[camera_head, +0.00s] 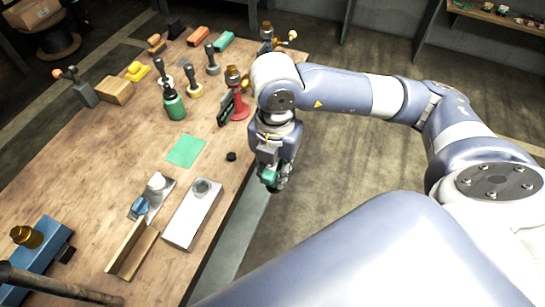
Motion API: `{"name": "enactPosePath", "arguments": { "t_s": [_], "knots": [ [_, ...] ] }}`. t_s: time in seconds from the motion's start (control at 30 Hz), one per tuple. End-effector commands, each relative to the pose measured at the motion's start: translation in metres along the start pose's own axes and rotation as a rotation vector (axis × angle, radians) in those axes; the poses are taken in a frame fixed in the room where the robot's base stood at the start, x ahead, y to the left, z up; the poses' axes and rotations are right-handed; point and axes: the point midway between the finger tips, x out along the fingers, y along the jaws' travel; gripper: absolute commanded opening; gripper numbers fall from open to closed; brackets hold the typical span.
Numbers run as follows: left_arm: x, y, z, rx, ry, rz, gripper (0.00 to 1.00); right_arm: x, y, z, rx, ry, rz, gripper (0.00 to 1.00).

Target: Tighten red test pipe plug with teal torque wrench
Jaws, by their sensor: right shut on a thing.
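The red test pipe (239,108) stands upright near the right edge of the wooden bench, beside my right arm. A brass-coloured plug (233,74) sits on its top. My right gripper (275,180) points down just past the bench's right edge, nearer to me than the red pipe and apart from it. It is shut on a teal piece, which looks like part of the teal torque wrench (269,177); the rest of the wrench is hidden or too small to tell. My left gripper is not in view.
A green bottle (175,106) and several dark-knobbed tools stand left of the red pipe. A green mat (186,150), a white block (192,213) and a wooden angle piece (132,248) lie nearer. A blue block (40,248) with a brass fitting is at left. Floor right of the bench is clear.

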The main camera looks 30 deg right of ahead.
Motion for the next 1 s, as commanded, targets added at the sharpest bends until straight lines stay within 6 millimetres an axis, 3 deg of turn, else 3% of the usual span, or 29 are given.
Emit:
{"name": "enactPosePath", "arguments": {
  "t_s": [0.03, 0.07, 0.13, 0.37, 0.53, 1.0],
  "knots": [
    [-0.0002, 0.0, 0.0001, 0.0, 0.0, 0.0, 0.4, -0.0005, 0.0003, 0.0002, 0.0, 0.0, 0.001, 0.0],
    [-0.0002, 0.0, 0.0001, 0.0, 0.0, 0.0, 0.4, -0.0005, 0.0004, 0.0002, 0.0, 0.0, 0.001, 0.14],
    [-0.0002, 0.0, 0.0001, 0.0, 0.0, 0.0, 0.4, -0.0005, 0.0004, 0.0002, 0.0, 0.0, 0.001, 0.0],
    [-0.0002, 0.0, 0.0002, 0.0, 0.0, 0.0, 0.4, -0.0005, 0.0006, 0.0003, -0.003, 0.0, 0.001, 0.0],
    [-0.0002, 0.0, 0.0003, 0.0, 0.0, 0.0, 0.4, -0.0013, 0.001, 0.0006, -0.096, -0.001, 0.002, 0.0],
    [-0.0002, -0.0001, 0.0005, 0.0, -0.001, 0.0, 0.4, -0.0081, 0.004, 0.0034, -0.935, -0.002, 0.001, 0.0]
  ]
}}
